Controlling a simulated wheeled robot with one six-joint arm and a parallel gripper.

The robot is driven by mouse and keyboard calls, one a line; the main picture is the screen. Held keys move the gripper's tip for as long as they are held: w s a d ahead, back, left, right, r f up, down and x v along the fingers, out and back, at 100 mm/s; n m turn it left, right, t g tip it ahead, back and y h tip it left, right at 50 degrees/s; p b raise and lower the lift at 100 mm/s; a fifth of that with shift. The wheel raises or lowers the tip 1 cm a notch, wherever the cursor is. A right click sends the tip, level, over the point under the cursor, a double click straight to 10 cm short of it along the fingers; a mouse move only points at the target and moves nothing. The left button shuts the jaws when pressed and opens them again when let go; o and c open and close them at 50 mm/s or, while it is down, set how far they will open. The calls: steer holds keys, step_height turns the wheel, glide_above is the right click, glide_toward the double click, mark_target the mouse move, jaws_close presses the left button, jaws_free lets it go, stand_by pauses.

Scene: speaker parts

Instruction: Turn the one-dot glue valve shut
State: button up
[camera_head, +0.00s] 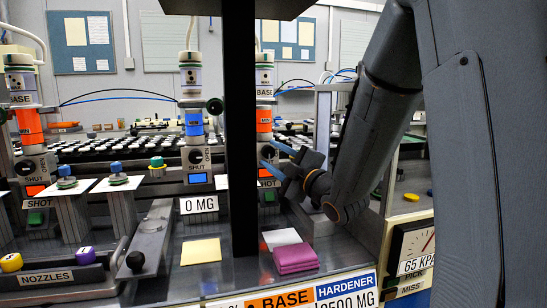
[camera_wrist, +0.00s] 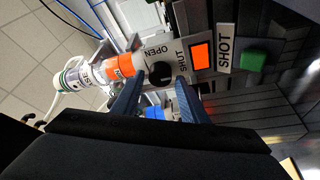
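The glue valve in front of my gripper has a round black knob (camera_wrist: 158,73) between the words OPEN and SHUT. Its handle direction is too dark to tell. An orange-banded BASE tube (camera_wrist: 119,67) joins this valve; the tube also shows in the head view (camera_head: 264,121). My gripper (camera_wrist: 159,86) is open, its two blue fingertips on either side of the knob with small gaps. In the head view my gripper (camera_head: 275,160) is at the right-hand dispenser, just right of a black post.
Beside the valve are a lit orange window (camera_wrist: 201,56) and a green button (camera_wrist: 253,62) by a SHOT label. A black post (camera_head: 241,130) stands close left of my gripper. A blue-banded dispenser (camera_head: 194,124) and another orange-banded dispenser (camera_head: 29,125) stand further left. A pink pad (camera_head: 295,258) lies below.

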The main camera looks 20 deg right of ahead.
steer(key=shift+o, duration=0.5)
steer(key=v, duration=0.7)
steer(key=shift+s, duration=0.35)
steer(key=shift+d, duration=0.2)
steer(key=s+a+r+m+g+h+p, duration=0.1)
steer(key=s+m+g+h+p, duration=0.2)
steer(key=s+m+g+p, duration=0.5)
steer(key=s+a+r+m+g+h+p, duration=0.1)
steer(key=s+m+g+p, duration=0.7)
steer(key=s+p, duration=1.1)
steer(key=a+m+h+p, duration=0.1)
steer(key=h, duration=0.1)
steer(key=shift+a+r+g+h, duration=0.15)
steer(key=shift+a+g+h, duration=0.05)
steer(key=shift+g+h, duration=0.2)
